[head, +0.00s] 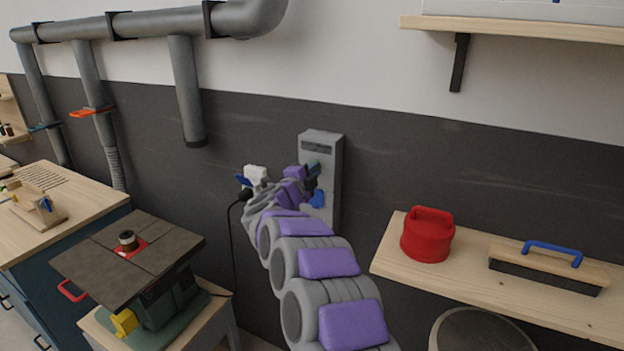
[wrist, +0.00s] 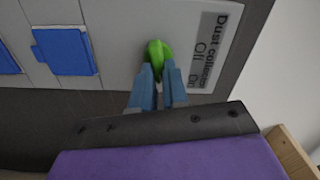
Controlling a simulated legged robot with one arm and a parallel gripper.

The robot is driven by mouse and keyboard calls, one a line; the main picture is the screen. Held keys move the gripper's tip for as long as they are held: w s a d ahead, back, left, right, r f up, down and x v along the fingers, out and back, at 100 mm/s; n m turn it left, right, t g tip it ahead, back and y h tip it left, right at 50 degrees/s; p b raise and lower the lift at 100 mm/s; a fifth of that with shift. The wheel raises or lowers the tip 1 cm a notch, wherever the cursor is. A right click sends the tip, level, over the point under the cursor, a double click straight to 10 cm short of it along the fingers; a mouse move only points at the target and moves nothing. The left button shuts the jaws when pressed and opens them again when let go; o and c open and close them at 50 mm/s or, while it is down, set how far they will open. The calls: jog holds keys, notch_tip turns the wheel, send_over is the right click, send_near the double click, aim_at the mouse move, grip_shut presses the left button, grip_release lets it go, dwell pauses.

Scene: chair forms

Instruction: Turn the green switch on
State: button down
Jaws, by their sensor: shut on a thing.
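The green switch (wrist: 155,52) shows in the wrist view on a grey panel, next to a label (wrist: 212,48) reading "Dust collector" with "Off" and "On". My gripper (wrist: 158,75) is at the switch, its two blue-grey fingers close together on the green knob. The knob's lower part is hidden between the fingers. In the head view, my arm reaches to the grey wall box (head: 330,175), and my gripper (head: 314,172) covers most of the switch there.
Blue parts (wrist: 68,50) sit on the panel left of the switch. A wooden shelf (head: 470,285) at right holds a red container (head: 428,234) and a blue-handled tool (head: 548,268). A black-topped machine (head: 128,260) stands at left. A black cable hangs near my arm.

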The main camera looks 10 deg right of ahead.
jog(key=shift+f+m+b, duration=0.45)
jog(key=shift+m+b, duration=0.4)
jog(key=shift+m, duration=0.35)
jog(key=c, duration=1.1)
grip_release()
jog(key=shift+a+r, duration=0.1)
jog(key=shift+c, duration=0.2)
jog(key=shift+s+r, duration=0.1)
jog(key=p+v, duration=0.2)
jog(key=v, duration=1.5)
jog(key=shift+a, duration=0.2)
